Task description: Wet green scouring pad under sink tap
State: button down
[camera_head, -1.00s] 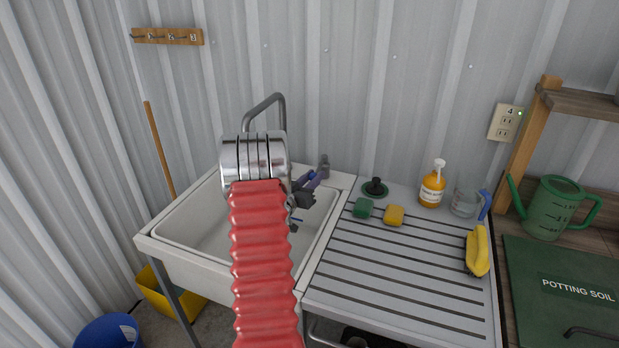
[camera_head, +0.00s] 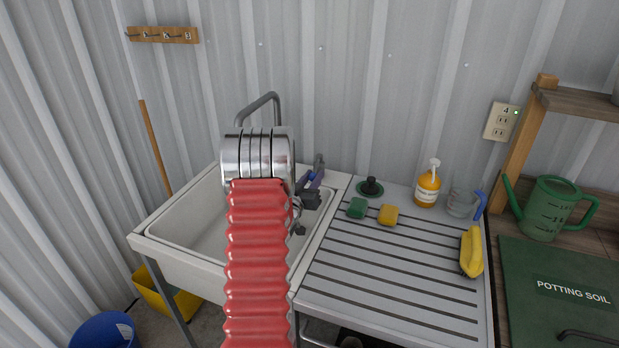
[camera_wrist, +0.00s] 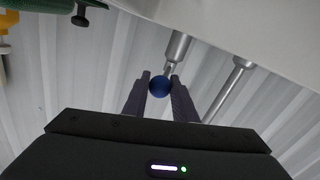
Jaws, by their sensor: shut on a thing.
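The green scouring pad (camera_head: 356,208) lies on the ribbed drainboard right of the sink basin (camera_head: 196,226). A metal tap valve (camera_head: 319,162) stands at the basin's back right corner and shows in the wrist view (camera_wrist: 179,47). My gripper (camera_head: 316,176) is at this valve, away from the pad. In the wrist view my gripper (camera_wrist: 160,86) is shut on a round blue knob (camera_wrist: 158,88) beside the metal valve. No water is visible.
A corrugated wall (camera_head: 330,80) is close behind.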

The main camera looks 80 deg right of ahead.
jog(key=shift+r, duration=0.1)
jog(key=c, duration=1.4)
grip_release()
jog(key=shift+c, duration=0.2)
jog(key=shift+a, duration=0.1)
jog(key=v, duration=1.3)
jog(key=shift+a, duration=0.3)
jog(key=shift+w, duration=0.2)
